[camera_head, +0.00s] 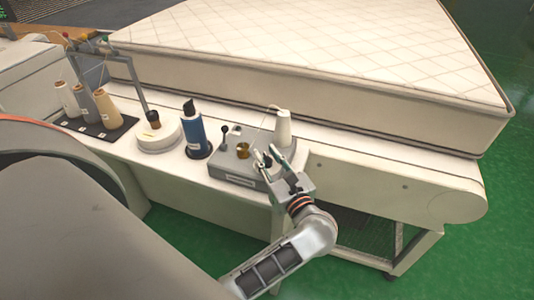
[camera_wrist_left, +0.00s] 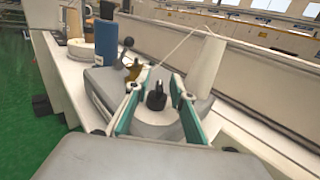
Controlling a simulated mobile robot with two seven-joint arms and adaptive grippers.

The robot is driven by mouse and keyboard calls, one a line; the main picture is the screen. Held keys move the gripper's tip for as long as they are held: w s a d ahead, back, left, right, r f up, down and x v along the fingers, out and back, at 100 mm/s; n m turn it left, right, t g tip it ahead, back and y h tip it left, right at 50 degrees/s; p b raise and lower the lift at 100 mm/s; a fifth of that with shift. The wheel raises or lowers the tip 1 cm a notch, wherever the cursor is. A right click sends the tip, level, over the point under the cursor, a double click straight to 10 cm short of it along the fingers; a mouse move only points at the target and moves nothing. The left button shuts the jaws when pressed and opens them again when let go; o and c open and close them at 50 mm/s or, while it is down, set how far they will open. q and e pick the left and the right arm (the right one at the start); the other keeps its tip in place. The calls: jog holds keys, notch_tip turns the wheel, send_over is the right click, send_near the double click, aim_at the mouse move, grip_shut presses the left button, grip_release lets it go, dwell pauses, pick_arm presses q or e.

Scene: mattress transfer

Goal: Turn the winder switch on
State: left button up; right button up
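The winder (camera_head: 235,165) is a grey box on the white bench, with a white thread cone (camera_head: 283,128) at its back right. It also shows in the wrist view (camera_wrist_left: 103,84). Its black switch (camera_wrist_left: 156,97) stands up between my left gripper's fingers in the wrist view; in the head view the gripper mostly hides it. My left gripper (camera_head: 266,157) is over the front right of the winder, fingers apart. In the wrist view my left gripper (camera_wrist_left: 164,84) has teal-lined fingers on either side of the switch, with gaps visible. My right gripper is not in view.
A black-knobbed lever (camera_head: 224,132) and a brass part (camera_head: 243,150) are on the winder. A blue bottle-like spool (camera_head: 193,130) stands left of it, with several thread cones (camera_head: 104,107) farther left. A quilted mattress (camera_head: 320,40) lies behind.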

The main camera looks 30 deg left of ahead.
pick_arm(q)
grip_shut()
